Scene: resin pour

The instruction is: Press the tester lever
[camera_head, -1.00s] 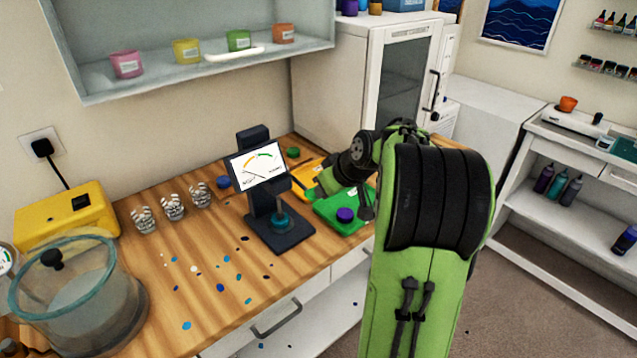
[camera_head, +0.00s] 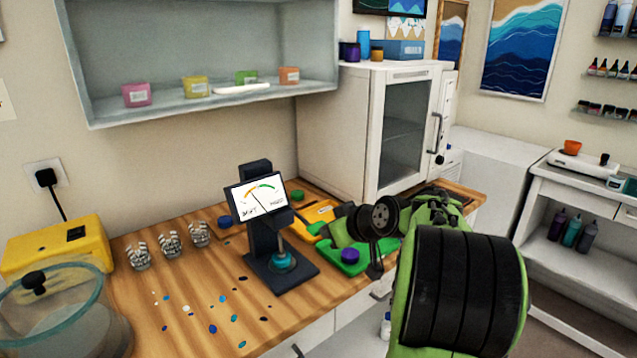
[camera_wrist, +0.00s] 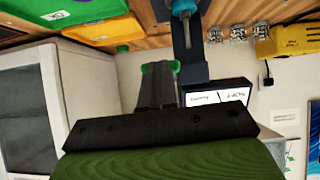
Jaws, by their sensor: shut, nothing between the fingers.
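The tester is a dark stand (camera_head: 262,240) on the wooden bench, with a tilted white gauge screen (camera_head: 257,197) and a teal disc (camera_head: 283,261) on its base. A thin dark bar, seemingly the lever (camera_head: 301,217), sticks out at its right side. My gripper (camera_head: 326,231) is just right of the tester, at about the bar's height; whether they touch I cannot tell. In the wrist view, my gripper (camera_wrist: 160,68) shows green fingertips close together, shut and empty. The tester's screen (camera_wrist: 220,95) and dark column (camera_wrist: 189,55) are just beyond the fingers.
A green tray (camera_head: 350,262) with a purple jar and an orange tray (camera_head: 318,213) lie right of the tester. Several small cups (camera_head: 169,243) and coloured chips are on its left. A glass pot (camera_head: 60,310) stands at the front left. A white cabinet (camera_head: 345,130) stands behind.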

